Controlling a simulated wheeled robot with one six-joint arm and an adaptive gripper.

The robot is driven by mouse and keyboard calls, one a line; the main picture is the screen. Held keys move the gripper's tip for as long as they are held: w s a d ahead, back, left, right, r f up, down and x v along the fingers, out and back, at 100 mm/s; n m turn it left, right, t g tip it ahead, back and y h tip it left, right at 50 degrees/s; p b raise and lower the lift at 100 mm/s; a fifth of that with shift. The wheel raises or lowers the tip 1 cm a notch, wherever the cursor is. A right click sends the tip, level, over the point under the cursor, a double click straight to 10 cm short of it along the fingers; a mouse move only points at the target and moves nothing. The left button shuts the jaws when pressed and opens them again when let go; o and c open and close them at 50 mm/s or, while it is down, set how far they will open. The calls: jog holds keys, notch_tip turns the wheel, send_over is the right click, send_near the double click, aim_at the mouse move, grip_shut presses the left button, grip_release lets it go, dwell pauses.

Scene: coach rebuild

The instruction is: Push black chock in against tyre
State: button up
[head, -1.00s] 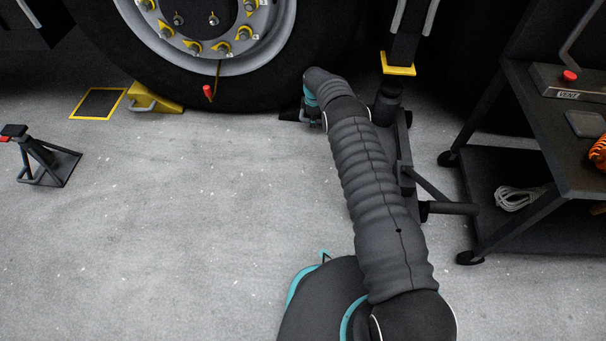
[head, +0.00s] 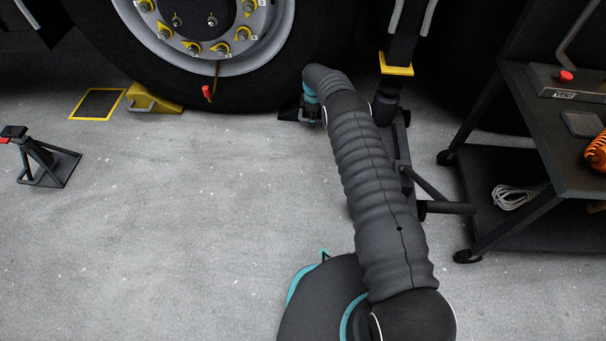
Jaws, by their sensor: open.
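The tyre (head: 235,97) stands on the grey floor at the top of the head view, around a pale wheel rim with yellow-marked nuts. The black chock (head: 288,114) shows only as a small dark wedge at the tyre's lower right. Its right part is hidden by my gripper. I cannot tell whether the chock touches the tyre. My gripper (head: 311,118) is low beside the chock, on its right side, away from the tyre. It points down and is small in view; it is open, though its fingers are mostly hidden.
A yellow chock (head: 153,100) sits at the tyre's left, near a yellow-edged black plate (head: 97,104). A black axle stand (head: 45,160) is at far left. A jack (head: 398,110) is close to my arm's right. A cart (head: 545,150) stands right. Floor at centre-left is clear.

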jog(key=shift+s+r+p, duration=0.15)
jog(key=shift+r+p, duration=0.4)
jog(key=shift+r, duration=0.8)
jog(key=shift+s+r+p, duration=0.1)
jog(key=shift+r+p, duration=0.45)
jog(key=shift+r, duration=0.75)
notch_tip(320, 180, up, 12)
jog(key=s, duration=0.1)
jog(key=shift+s, duration=0.1)
